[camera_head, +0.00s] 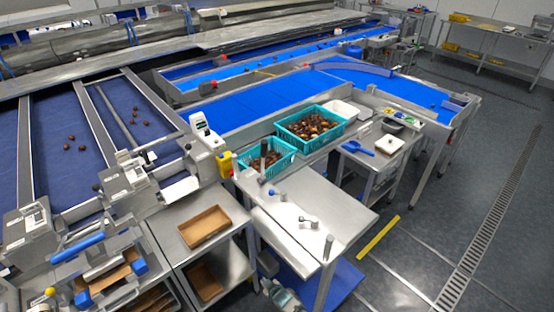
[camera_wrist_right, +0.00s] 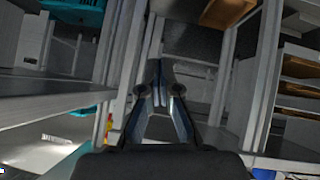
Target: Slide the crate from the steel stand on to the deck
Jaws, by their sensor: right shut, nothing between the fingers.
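Two teal crates hold dark brown dates in the head view. The larger crate (camera_head: 342,128) sits on a steel surface beside the blue belt. The smaller crate (camera_head: 284,163) sits just nearer, at the back end of a bare steel table (camera_head: 335,205). I cannot tell for certain which surface is the stand and which the deck. My right gripper (camera_head: 279,294) is low at the bottom edge, beside the steel table's legs and apart from both crates. In the right wrist view its fingers (camera_wrist_right: 158,72) are shut and empty. My left gripper is not in view.
A brown cardboard tray (camera_head: 205,226) lies on a lower steel cart to the left, with another below. A white tray and blue scoop (camera_head: 357,148) are at right. Table legs flank my right gripper; the floor at right is clear.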

